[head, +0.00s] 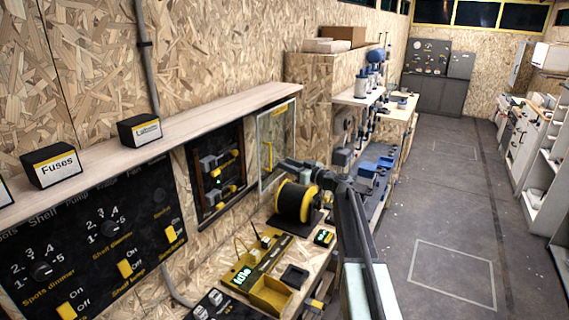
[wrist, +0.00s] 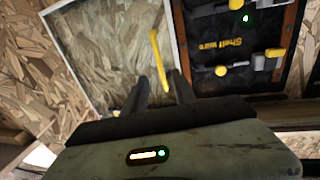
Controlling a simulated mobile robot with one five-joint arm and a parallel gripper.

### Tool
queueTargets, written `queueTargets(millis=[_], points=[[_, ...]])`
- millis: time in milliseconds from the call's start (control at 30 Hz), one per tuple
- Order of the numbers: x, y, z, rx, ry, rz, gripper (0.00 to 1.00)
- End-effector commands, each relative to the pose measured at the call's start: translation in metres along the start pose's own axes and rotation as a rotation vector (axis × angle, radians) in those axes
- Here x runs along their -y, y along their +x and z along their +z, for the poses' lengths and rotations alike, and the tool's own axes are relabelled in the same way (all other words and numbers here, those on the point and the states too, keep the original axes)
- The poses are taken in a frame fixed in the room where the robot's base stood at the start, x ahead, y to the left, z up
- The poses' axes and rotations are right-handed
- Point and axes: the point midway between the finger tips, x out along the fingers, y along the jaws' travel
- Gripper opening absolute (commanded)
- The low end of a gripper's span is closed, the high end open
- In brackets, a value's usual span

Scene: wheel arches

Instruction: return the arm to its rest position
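My arm (head: 358,235) reaches up from the bottom of the head view and bends left over the bench. My gripper (head: 284,163) is near the framed clear door (head: 292,117) with its yellow handle (head: 268,156). In the wrist view my gripper (wrist: 161,76) shows two dark fingers with a gap between them. The yellow handle (wrist: 155,50) appears between and beyond the fingertips, with no clear contact on either side. Nothing else is seen between the fingers.
A dark switch box (head: 216,168) with yellow levers is left of the door. A cable reel (head: 297,200) and a yellow tray (head: 271,296) stand on the bench below. A wooden shelf (head: 210,118) runs above. The floor (head: 440,215) at right is clear.

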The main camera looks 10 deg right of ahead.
Motion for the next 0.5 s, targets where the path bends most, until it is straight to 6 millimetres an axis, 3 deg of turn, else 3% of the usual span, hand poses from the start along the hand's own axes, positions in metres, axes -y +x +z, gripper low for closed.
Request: queueTargets(millis=[67,133,200,267,367,467,500], points=[[0.009,0.008,0.000,0.000,0.000,-0.013,0.33],[0.031,0.024,0.000,0.000,0.000,-0.042,0.33],[0.073,0.033,0.005,0.020,-0.017,-0.080,0.33],[0.115,0.032,0.022,0.088,-0.070,-0.126,0.33],[0.183,0.018,0.061,0.250,-0.105,-0.220,0.33],[0.244,-0.016,0.109,0.472,-0.079,-0.291,0.33],[0.265,-0.036,0.129,0.578,-0.056,-0.303,0.33]])
